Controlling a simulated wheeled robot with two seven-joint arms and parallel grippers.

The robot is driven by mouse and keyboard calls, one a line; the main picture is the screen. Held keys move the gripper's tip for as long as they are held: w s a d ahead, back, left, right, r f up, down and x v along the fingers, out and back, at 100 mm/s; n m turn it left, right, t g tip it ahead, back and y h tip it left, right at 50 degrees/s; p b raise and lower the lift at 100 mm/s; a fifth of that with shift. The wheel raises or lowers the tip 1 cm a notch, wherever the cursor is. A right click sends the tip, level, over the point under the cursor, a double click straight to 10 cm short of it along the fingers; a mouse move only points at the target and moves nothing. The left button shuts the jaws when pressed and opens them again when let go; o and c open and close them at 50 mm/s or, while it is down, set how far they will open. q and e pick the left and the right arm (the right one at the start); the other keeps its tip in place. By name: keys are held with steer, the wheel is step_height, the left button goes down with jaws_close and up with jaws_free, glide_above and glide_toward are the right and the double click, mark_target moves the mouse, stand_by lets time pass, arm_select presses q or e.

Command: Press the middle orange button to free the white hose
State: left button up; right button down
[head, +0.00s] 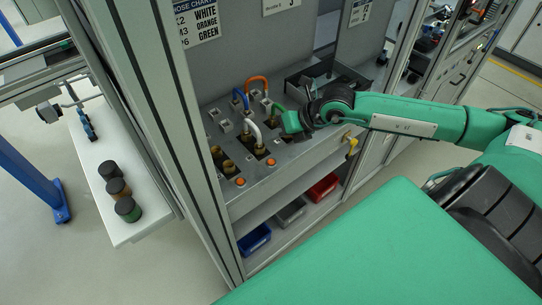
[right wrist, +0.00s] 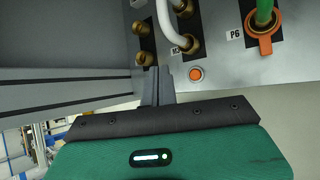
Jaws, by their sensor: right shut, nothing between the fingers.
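The middle orange button (head: 270,162) is on the sloped panel (head: 293,158) of the cabinet, in front of the white hose (head: 252,130). In the right wrist view the button (right wrist: 196,73) is just right of my fingertips, below the white hose (right wrist: 170,22), whose ends sit in brass fittings. My right gripper (head: 280,131) is over the panel, right of the white hose. In the right wrist view its fingers (right wrist: 156,70) are shut and empty, beside the button. I cannot tell whether they touch the panel. My left gripper is not in view.
Another orange button (head: 240,181) is to the left. A blue hose (head: 240,97) and an orange hose (head: 258,80) are behind. A green hose (right wrist: 264,14) with an orange collar is beside label P6. Bins (head: 255,240) are below; jars (head: 128,209) stand on a white bench.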

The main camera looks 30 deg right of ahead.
step_height(320, 180, down, 7)
steer(key=b, duration=0.4)
steer(key=shift+f, duration=0.35)
steer(key=shift+b, duration=0.3)
stand_by(1.3)
steer(key=shift+f+b, duration=0.4)
steer(key=shift+b, duration=0.05)
steer(key=shift+f+b, duration=0.4)
steer(key=shift+f, duration=0.05)
stand_by(0.5)
steer(key=shift+r, duration=0.1)
steer(key=shift+r+p, duration=0.4)
steer(key=shift+r, duration=0.35)
steer(key=shift+r+p, duration=1.2)
steer(key=shift+r, duration=1.35)
